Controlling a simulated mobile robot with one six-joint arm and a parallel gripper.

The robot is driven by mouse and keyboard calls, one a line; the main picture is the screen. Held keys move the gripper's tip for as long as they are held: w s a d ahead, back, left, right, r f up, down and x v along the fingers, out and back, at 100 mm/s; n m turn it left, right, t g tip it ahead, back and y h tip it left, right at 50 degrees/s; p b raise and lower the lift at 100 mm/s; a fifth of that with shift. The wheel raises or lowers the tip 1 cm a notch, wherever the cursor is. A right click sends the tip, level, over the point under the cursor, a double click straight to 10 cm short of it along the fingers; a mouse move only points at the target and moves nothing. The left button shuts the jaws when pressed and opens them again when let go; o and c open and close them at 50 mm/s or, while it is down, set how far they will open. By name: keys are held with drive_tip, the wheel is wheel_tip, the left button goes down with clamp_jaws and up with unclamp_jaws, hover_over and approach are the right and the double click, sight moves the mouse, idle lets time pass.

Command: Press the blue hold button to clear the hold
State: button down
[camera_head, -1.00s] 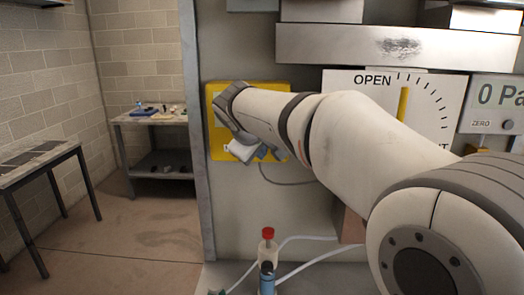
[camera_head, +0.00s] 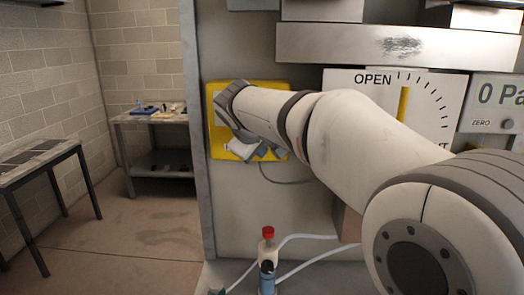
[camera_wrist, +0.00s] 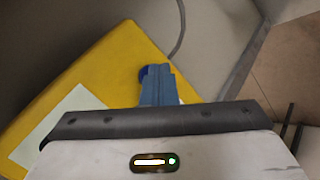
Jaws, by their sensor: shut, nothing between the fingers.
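The yellow box (camera_head: 272,88) is on the grey wall panel, largely covered by my arm in the head view. It fills the left of the wrist view (camera_wrist: 115,55) and bears a pale label (camera_wrist: 62,125). The blue button (camera_wrist: 144,73) shows as a small dark blue edge on the yellow face, mostly hidden behind my fingertips. My gripper (camera_wrist: 158,72) is shut and empty, its tips over the button. I cannot tell whether they touch it. In the head view my gripper (camera_head: 262,153) is in front of the box's lower part.
A dial panel marked OPEN (camera_head: 372,80) and a pressure display (camera_head: 495,95) are to the right. A red-capped bottle (camera_head: 268,240) and pale hoses stand below. A grey cable (camera_head: 285,182) hangs under the box. Open floor and tables lie left.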

drive_tip(key=shift+s, duration=0.35)
drive_tip(key=s+b, duration=0.3)
drive_tip(key=s, duration=0.3)
drive_tip(key=shift+a, duration=0.15)
idle(0.3)
